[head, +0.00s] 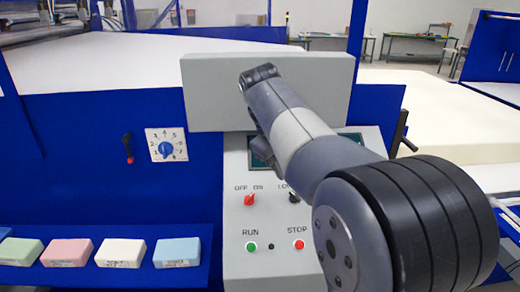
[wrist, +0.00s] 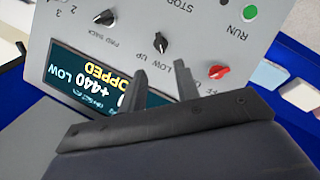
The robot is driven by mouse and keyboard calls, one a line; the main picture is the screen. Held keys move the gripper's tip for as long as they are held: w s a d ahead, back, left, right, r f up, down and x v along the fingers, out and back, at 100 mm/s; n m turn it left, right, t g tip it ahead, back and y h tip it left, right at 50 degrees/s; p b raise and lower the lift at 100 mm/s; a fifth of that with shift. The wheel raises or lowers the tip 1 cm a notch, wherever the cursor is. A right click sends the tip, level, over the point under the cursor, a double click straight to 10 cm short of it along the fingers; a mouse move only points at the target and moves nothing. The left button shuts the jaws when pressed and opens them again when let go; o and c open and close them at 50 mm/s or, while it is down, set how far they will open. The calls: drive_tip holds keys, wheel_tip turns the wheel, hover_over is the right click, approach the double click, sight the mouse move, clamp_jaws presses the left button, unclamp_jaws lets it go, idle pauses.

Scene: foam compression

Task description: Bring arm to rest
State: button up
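My arm (head: 300,135) reaches over the grey control panel (head: 237,265) in the head view and covers part of its display (head: 261,150). My gripper is hidden behind the arm there. In the wrist view my gripper (wrist: 161,82) shows two dark fingers apart with nothing between them. They hang over the panel near the display (wrist: 100,85), which reads "+440 LOW" and a partly hidden "OPPED", upside down. I cannot tell whether the fingers touch the panel.
The panel has a red knob (head: 249,199), a black knob (head: 293,197), a green RUN button (head: 251,246) and a red STOP button (head: 299,244). Several coloured foam blocks (head: 121,252) lie on a blue shelf at left. A numbered dial (head: 166,147) and a lever (head: 128,148) are on the blue wall.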

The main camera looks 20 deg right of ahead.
sight(293, 202)
drive_tip(key=p+x, duration=0.1)
drive_tip(key=x, duration=0.9)
drive_tip(key=shift+d+f, duration=0.15)
drive_tip(key=shift+f, duration=0.2)
